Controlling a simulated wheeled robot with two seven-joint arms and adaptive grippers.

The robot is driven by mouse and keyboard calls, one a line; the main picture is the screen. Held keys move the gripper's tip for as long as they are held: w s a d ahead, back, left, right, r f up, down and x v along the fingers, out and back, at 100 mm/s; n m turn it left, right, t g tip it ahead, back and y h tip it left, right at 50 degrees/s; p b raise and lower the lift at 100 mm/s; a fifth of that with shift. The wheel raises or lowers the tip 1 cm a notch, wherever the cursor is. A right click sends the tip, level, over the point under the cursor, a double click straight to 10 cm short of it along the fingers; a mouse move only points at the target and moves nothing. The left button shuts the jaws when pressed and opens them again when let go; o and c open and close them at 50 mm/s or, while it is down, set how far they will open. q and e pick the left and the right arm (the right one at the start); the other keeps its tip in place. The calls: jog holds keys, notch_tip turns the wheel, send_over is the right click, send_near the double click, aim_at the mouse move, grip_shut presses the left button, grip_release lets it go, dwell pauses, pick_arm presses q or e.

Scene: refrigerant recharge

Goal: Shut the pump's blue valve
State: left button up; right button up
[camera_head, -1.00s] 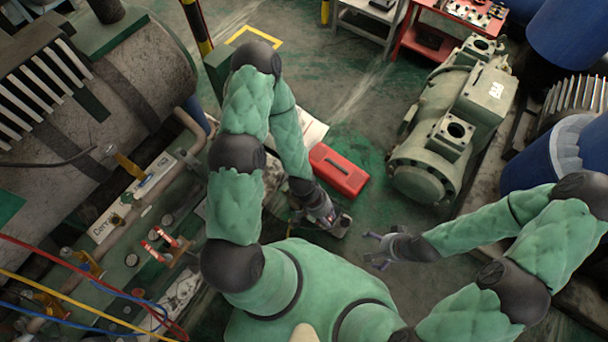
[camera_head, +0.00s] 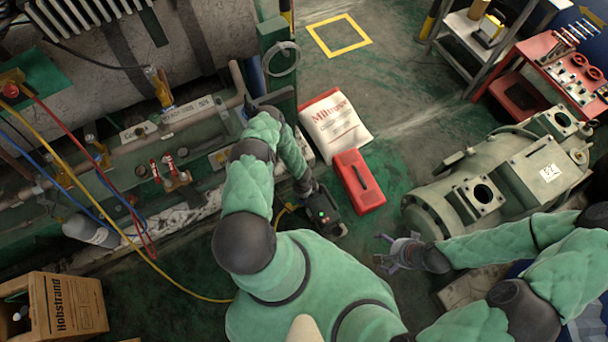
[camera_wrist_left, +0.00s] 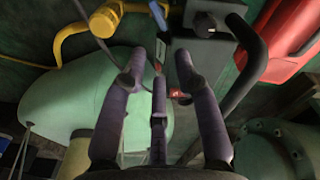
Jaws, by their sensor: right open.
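The pump (camera_head: 325,212) is a dark box with small green lights, on the floor in front of my body. In the left wrist view, its dark body (camera_wrist_left: 205,55) fills the upper middle, with a black curved handle (camera_wrist_left: 262,60) and a small red light. A small blue piece (camera_wrist_left: 157,16) shows at the top, and a bluish bar lies beside the handle; I cannot tell which is the valve. My left gripper (camera_head: 304,188) is at the pump's upper left; its spread fingers (camera_wrist_left: 162,65) hold nothing visible. My right gripper (camera_head: 386,253) is open and empty, right of the pump.
A red case (camera_head: 358,182) and a white sack (camera_head: 336,125) lie beyond the pump. A green compressor (camera_head: 490,190) stands at right. Coloured hoses and a pipe rack (camera_head: 120,170) are at left, a cardboard box (camera_head: 68,305) at lower left. Floor beyond the sack is clear.

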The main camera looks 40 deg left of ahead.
aim_at(302, 202)
pick_arm(q)
jog(key=f+b, duration=0.2)
jog(key=f, duration=0.1)
jog(key=f+b, duration=0.3)
jog(key=a+f+b, duration=0.1)
jog(key=f+b, duration=0.2)
jog(key=shift+f, duration=0.4)
jog(key=shift+f+m+y, duration=0.1)
jog(key=shift+m+y, duration=0.2)
jog(key=shift+m, duration=0.2)
jog(key=shift+f, duration=0.15)
jog(key=o, duration=0.3)
jog(key=shift+d, duration=0.1)
